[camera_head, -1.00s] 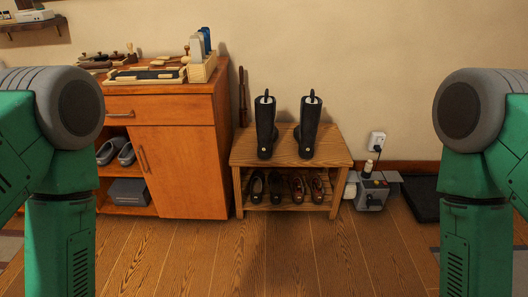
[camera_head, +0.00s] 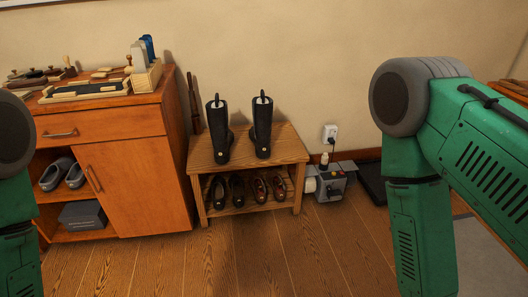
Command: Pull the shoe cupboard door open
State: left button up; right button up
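The shoe cupboard (camera_head: 110,122) is an orange-brown wooden cabinet at the left. Its door (camera_head: 143,188) is shut and has a vertical metal handle (camera_head: 93,179) near its left edge. A drawer (camera_head: 95,126) with a horizontal handle sits above. Left of the door is an open compartment with grey shoes (camera_head: 62,174) and a dark box (camera_head: 82,215). My two green arms show at the left and right edges, with their lower parts running out of the picture. Neither gripper is in view, and neither arm's visible part touches the cupboard.
A wooden bench (camera_head: 298,152) right of the cupboard carries tall black boots (camera_head: 218,130), with several shoes below. A grey device (camera_head: 330,185) stands beside it under a wall socket (camera_head: 330,133). Brushes and trays lie on the cupboard top. The wooden floor (camera_head: 250,255) in front is clear.

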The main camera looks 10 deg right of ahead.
aim_at(136, 183)
jog(key=i+j, duration=0.15)
jog(key=i, duration=0.25)
jog(key=i+j+u, duration=0.1)
jog(key=i, duration=0.3)
jog(key=i+j, duration=0.2)
jog(key=i, duration=0.2)
